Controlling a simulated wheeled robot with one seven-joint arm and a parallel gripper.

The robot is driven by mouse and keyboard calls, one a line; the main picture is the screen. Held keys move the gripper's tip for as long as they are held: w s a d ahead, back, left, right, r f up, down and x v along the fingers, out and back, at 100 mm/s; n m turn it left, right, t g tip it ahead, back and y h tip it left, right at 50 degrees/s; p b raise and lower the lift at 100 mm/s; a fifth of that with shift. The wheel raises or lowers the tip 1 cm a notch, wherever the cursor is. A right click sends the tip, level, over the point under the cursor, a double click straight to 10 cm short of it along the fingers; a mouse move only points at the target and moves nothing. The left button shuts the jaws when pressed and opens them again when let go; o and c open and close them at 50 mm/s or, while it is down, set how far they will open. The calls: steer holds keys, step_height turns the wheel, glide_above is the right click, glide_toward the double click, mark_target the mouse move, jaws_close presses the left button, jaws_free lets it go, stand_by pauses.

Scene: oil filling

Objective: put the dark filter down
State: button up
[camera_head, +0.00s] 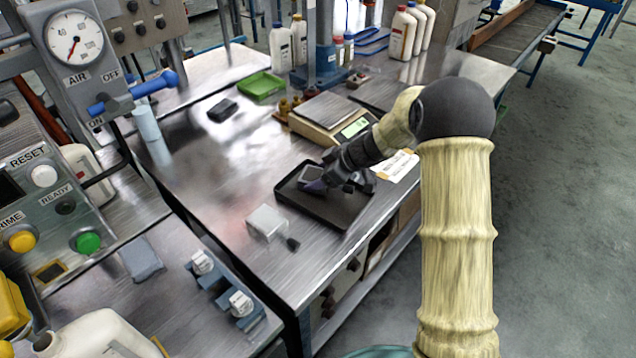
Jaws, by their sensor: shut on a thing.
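My gripper (330,180) is over the black tray (318,215) on the metal table, its fingers low inside the tray's outline. It is shut on a small dark block with a greyish-purple face, which I take to be the dark filter (311,176). The fingers partly cover the filter. I cannot tell whether the filter touches the tray floor or hangs just above it. The near part of the tray looks empty; the far right part is hidden behind my gripper.
A dark block (222,110) and a green tray (261,86) are farther back. The table's middle left is clear.

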mark_target(349, 186)
step_height(349, 186, down, 3)
steer(key=shift+r, duration=0.1)
steer(key=o, duration=1.1)
steer(key=shift+o, duration=0.2)
steer(key=v, duration=1.2)
steer(key=shift+b, duration=0.3)
steer(key=s+d+m+h, duration=0.4)
steer(key=s+m, duration=0.3)
steer(key=s, duration=0.5)
steer(key=s+d+f+m+h, duration=0.1)
steer(key=s+d+m+h, duration=0.3)
steer(key=s+d+m, duration=0.3)
steer(key=s+m, duration=0.1)
steer(key=s, duration=0.3)
steer(key=shift+s+d+f+h, duration=0.25)
steer(key=shift+s+d+h, duration=0.05)
steer(key=shift+s+d, duration=0.05)
